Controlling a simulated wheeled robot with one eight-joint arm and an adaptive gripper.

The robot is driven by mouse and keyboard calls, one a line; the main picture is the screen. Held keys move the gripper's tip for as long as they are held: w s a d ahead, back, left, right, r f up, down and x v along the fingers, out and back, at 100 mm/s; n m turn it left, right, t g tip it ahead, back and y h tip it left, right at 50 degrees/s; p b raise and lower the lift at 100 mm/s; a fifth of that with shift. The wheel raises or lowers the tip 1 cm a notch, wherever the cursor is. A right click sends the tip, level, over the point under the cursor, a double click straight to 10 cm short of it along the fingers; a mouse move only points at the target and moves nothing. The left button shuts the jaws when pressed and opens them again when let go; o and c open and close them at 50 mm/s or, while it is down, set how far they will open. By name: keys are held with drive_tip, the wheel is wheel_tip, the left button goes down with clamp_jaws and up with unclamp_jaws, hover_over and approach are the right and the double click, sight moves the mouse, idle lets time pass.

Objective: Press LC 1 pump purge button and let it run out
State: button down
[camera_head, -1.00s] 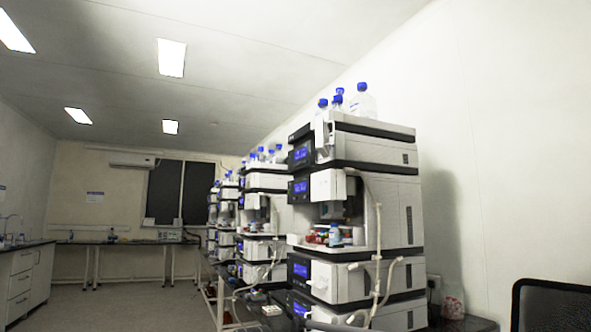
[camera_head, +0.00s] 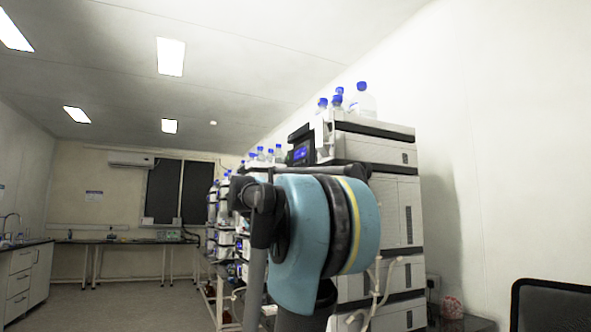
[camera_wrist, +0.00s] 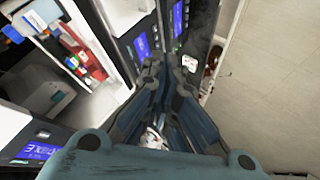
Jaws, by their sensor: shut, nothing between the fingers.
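The nearest column stack (camera_head: 375,138) stands right of centre in the head view, with a lit blue display on its top module. My teal arm stands in front of it and hides the fronts of its middle and lower modules. In the wrist view my gripper (camera_wrist: 168,74) is shut and empty, its fingertips close to dark front panels. One panel has a blue display (camera_wrist: 142,45) just beyond the fingertips, and another blue display (camera_wrist: 178,18) is farther up. I cannot make out the purge button or which panel is the pump's. My gripper cannot be made out in the head view.
An open bay with small red and blue-capped vials (camera_wrist: 78,52) is at the left of the wrist view. Blue-capped bottles (camera_head: 362,99) stand on top of the stack. Pale floor (camera_wrist: 265,100) lies clear at right in the wrist view. A dark chair (camera_head: 550,305) is at lower right.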

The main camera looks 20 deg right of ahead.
drive_tip(key=w+d+r+n+t+h, duration=0.1)
drive_tip(key=w+d+r+t, duration=0.1)
drive_tip(key=w+r, duration=0.5)
drive_tip(key=w+d+r+n+t+h, duration=0.1)
drive_tip(key=w+r, duration=0.7)
drive_tip(key=r, duration=0.9)
drive_tip(key=w+d+r+t+h, duration=0.2)
drive_tip(key=w+r, duration=0.6)
drive_tip(key=r, duration=0.4)
drive_tip(key=shift+w+d+n+t, duration=0.2)
drive_tip(key=shift+d+n+t, duration=0.2)
drive_tip(key=shift+t, duration=0.2)
drive_tip(key=shift+d, duration=0.1)
drive_tip(key=d, duration=0.8)
drive_tip(key=shift+w+d, duration=0.15)
drive_tip(key=shift+d, duration=0.15)
drive_tip(key=shift+d, duration=0.1)
drive_tip(key=shift+d+r, duration=0.1)
drive_tip(key=shift+d, duration=0.25)
drive_tip(key=shift+d, duration=0.4)
drive_tip(key=shift+a, duration=0.85)
